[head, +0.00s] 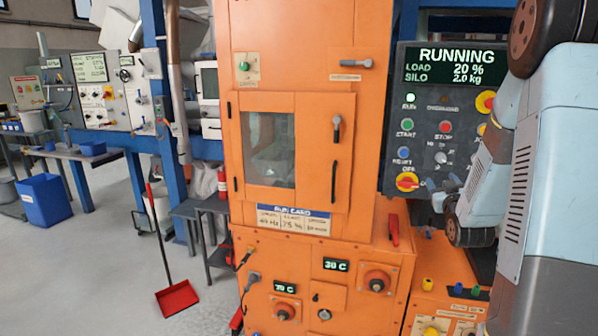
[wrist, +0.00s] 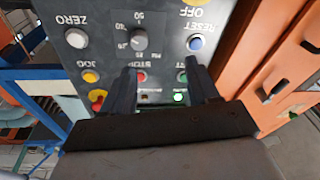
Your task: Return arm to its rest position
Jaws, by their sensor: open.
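My arm (head: 560,150) is folded along the right side of the head view, in front of the control panel's right part. My gripper (wrist: 163,80) is open and empty in the wrist view, with its two dark fingers apart in front of the control panel (wrist: 115,15). In the head view, the gripper is small and partly hidden near the lower part of the control panel (head: 394,120). The panel display (head: 455,66) reads RUNNING, load 20 %, silo 2.0 kg. The green RUN lamp (head: 410,99) is lit. I cannot tell whether the fingers touch the panel.
An orange cabinet (head: 285,105) with a windowed door and handles stands left of the panel. A lower orange box (head: 428,312) with coloured knobs sits below the arm. A red dustpan (head: 177,298) and a blue bin (head: 44,202) stand on the left floor, which is otherwise largely clear.

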